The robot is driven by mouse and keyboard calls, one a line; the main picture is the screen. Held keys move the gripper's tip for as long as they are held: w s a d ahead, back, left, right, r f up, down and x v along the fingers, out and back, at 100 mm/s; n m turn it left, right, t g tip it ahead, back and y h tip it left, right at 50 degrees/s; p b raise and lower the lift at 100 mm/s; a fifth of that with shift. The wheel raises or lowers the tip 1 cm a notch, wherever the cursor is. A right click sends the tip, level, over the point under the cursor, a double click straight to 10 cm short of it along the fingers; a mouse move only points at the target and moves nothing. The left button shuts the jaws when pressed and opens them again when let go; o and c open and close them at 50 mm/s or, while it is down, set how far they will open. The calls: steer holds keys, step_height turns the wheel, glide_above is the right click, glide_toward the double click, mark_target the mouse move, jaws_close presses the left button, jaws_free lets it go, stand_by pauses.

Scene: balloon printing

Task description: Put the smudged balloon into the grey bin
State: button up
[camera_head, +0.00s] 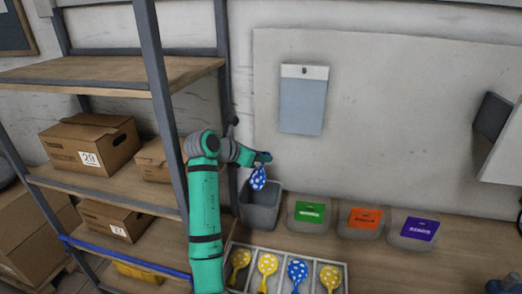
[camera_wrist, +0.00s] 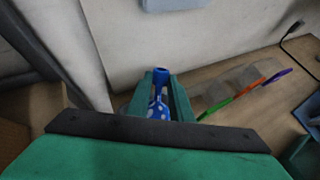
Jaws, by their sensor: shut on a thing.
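My gripper (camera_head: 262,158) is shut on a blue balloon with white spots (camera_head: 258,178). The balloon hangs down from the fingers, above the grey bin (camera_head: 261,208) and near its back left part in the head view. In the wrist view my gripper (camera_wrist: 162,92) has its fingers on both sides of the blue balloon (camera_wrist: 160,73). Whether this balloon is smudged is too small to tell. The bin stands on the wooden table beside the shelf post, and its inside is partly visible.
A divided white tray (camera_head: 344,266) holds several spotted balloons, yellow and blue. Containers with green (camera_head: 310,211), orange (camera_head: 365,218) and purple (camera_head: 419,229) labels stand right of the bin. A shelf with cardboard boxes (camera_head: 90,143) stands at left.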

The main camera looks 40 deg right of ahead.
mark_target(258, 173)
steer(key=shift+s+f, duration=0.1)
steer(key=shift+f, duration=3.6)
steer(key=o, duration=0.9)
steer(key=shift+c, duration=0.2)
steer(key=shift+r, duration=0.1)
steer(key=shift+r, duration=2.35)
steer(key=shift+d+r, duration=0.1)
steer(key=shift+r, duration=1.5)
